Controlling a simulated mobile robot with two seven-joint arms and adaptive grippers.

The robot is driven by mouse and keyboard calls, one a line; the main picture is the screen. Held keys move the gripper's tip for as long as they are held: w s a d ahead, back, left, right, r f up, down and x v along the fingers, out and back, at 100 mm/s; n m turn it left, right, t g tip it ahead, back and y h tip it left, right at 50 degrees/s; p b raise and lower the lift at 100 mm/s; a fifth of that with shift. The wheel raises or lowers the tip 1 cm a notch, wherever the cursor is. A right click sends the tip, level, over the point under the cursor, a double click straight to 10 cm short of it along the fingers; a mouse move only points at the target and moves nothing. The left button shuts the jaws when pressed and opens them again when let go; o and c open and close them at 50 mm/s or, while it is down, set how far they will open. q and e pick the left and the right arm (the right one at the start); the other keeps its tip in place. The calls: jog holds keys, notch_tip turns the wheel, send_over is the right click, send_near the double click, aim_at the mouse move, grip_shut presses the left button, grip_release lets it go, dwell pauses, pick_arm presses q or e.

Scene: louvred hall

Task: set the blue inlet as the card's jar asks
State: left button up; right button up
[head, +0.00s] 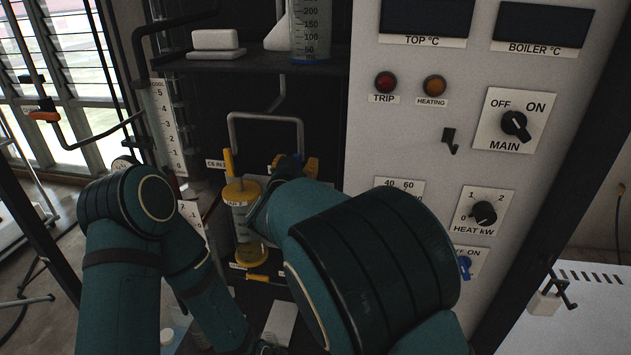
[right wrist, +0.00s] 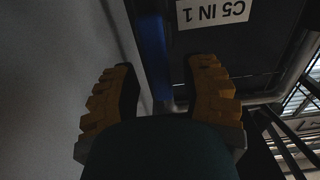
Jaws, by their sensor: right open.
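The blue inlet lever (right wrist: 155,50) shows in the right wrist view, a dark blue bar beside a white label reading "C5 IN 1" (right wrist: 213,12). My right gripper (right wrist: 162,92) is open, its yellow fingers one on each side of the lever's line; I cannot tell whether they touch it. In the head view my right gripper (head: 295,166) is partly hidden behind my own arm, and the blue lever is hidden there. A jar (head: 241,218) with yellow caps stands just left of it. No readable card shows. My left arm reaches down, its gripper not clearly visible.
A white panel (head: 416,125) with knobs and lamps stands at the right, with a hook on its face. A dark shelf (head: 265,64) holds a graduated vessel (head: 310,30). A bent metal pipe (head: 266,117) rises behind my right gripper. An orange-tipped lever (head: 45,116) juts out at left.

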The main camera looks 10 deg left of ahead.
jog(key=s, duration=0.7)
jog(key=shift+a+b, duration=0.15)
jog(key=shift+b, duration=0.15)
jog(key=s, duration=1.2)
jog(key=shift+a, duration=0.15)
jog(key=shift+f, duration=0.1)
dwell(0.4)
